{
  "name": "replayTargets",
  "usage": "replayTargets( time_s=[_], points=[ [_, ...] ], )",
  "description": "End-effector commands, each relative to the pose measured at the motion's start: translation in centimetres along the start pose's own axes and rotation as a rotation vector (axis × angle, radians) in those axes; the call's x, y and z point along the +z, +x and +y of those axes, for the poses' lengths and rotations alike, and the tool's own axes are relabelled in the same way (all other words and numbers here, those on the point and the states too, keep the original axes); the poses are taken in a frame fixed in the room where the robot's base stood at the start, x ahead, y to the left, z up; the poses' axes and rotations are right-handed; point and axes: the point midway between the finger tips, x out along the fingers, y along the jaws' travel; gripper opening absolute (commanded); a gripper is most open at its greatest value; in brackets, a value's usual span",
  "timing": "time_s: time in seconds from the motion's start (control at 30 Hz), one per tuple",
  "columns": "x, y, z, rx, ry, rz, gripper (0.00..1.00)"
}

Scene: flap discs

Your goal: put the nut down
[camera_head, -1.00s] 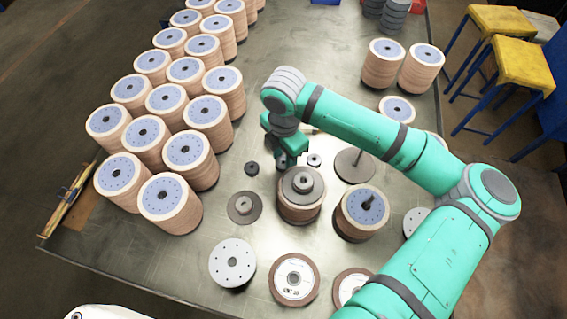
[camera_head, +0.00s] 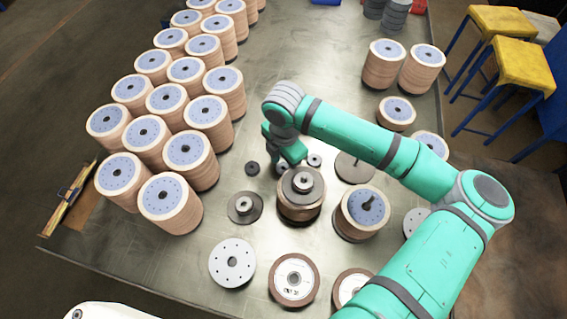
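My gripper (camera_head: 289,162) points down close to the tabletop, behind the disc stack with a grey flange on top (camera_head: 301,184). A small grey nut-like piece (camera_head: 282,167) shows right at its fingertips, partly hidden by the gripper and the stack. I cannot tell whether the fingers touch it or whether they are open or shut. A dark nut (camera_head: 252,168) lies on the table to the left of the gripper. A lighter grey nut (camera_head: 314,160) lies on the table to its right.
A flange plate (camera_head: 245,207) lies at front left, and a disc stack with a spindle (camera_head: 361,212) stands at right. A round base with a rod (camera_head: 354,166) is behind it. Rows of disc stacks (camera_head: 190,155) fill the left side. Bare tabletop (camera_head: 255,130) lies behind the gripper.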

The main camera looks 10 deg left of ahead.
Motion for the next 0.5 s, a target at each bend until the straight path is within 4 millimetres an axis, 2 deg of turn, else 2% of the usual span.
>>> replayTargets(
  time_s=[0.03,0.27,0.37,0.5],
  points=[
    [-0.2,0.5,-0.1,-0.005,0.001,0.005,0.54],
    [-0.1,0.2,-0.2,-0.005,0.003,0.005,0.54],
    [-0.1,-0.8,-0.1,-0.004,0.003,0.006,0.54],
    [-0.1,-3.4,-0.1,-0.002,0.003,0.004,0.54]
  ],
)
